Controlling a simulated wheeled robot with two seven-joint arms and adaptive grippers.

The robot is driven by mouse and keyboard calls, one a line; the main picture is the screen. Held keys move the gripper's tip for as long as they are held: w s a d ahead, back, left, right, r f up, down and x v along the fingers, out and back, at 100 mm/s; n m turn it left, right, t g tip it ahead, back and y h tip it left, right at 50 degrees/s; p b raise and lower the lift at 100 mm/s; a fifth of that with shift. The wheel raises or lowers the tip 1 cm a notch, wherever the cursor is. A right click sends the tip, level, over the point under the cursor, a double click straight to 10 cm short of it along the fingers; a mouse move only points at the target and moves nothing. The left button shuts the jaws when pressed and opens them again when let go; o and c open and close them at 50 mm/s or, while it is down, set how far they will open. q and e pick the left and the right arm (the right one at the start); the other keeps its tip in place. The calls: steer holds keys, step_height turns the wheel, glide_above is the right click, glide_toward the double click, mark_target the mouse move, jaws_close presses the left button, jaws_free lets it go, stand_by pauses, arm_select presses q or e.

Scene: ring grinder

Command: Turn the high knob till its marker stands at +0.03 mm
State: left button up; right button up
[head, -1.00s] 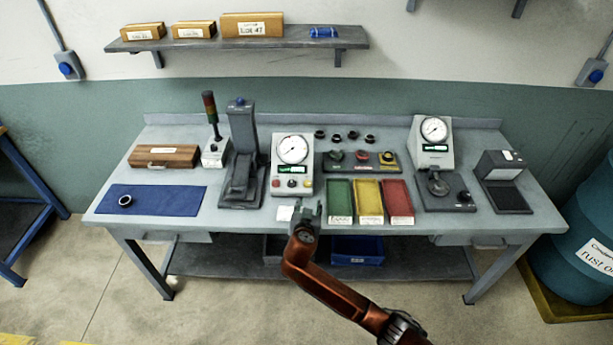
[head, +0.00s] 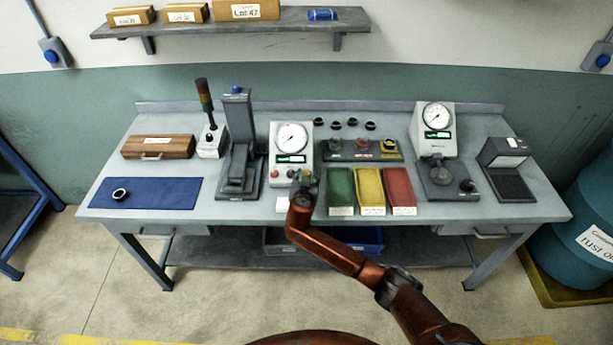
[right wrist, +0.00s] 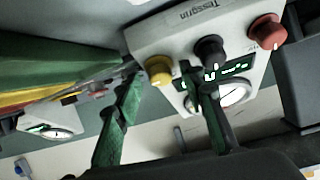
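The gauge unit (head: 291,143) with a round white dial and a green-lit display stands at the middle of the bench. Its front carries a yellow knob (right wrist: 158,70), a black knob (right wrist: 211,50) and a red knob (right wrist: 267,32), each with a pale marker line. I cannot read which is the high knob, nor any +0.03 mm mark. My right gripper (head: 304,178) is at the unit's front right. In the right wrist view its green fingers (right wrist: 160,78) are apart, with the yellow knob just beyond and between their tips; contact is unclear. My left gripper is out of view.
Green (head: 340,187), yellow (head: 370,187) and red (head: 400,187) trays lie just right of my gripper. A dark press (head: 240,145) stands close on the unit's left. A second gauge (head: 436,130) stands farther right. A blue mat (head: 160,193) with a ring lies at left.

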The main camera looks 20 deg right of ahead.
steer(key=shift+w+f, duration=0.1)
steer(key=c, duration=0.7)
jaws_close()
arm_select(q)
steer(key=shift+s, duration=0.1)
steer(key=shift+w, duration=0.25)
arm_select(e)
steer(key=shift+n, duration=0.3)
steer(key=shift+n+t+y+p, duration=0.35)
steer(key=shift+n+y, duration=0.25)
steer(key=shift+n, duration=0.5)
steer(key=n+y+p, duration=0.1)
steer(key=n+p, duration=0.1)
steer(key=n+y+p, duration=0.1)
steer(key=n+p, duration=0.1)
steer(key=n+y+p, duration=0.1)
steer(key=n+p, duration=0.1)
steer(key=shift+d+r, duration=0.25)
steer(key=shift+r, duration=0.1)
arm_select(q)
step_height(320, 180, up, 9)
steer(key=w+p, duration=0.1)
steer(key=p, duration=0.1)
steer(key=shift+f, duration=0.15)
arm_select(e)
steer(key=shift+f+n+y, duration=0.2)
steer(key=shift+n+y, duration=0.4)
steer(key=shift+n, duration=0.3)
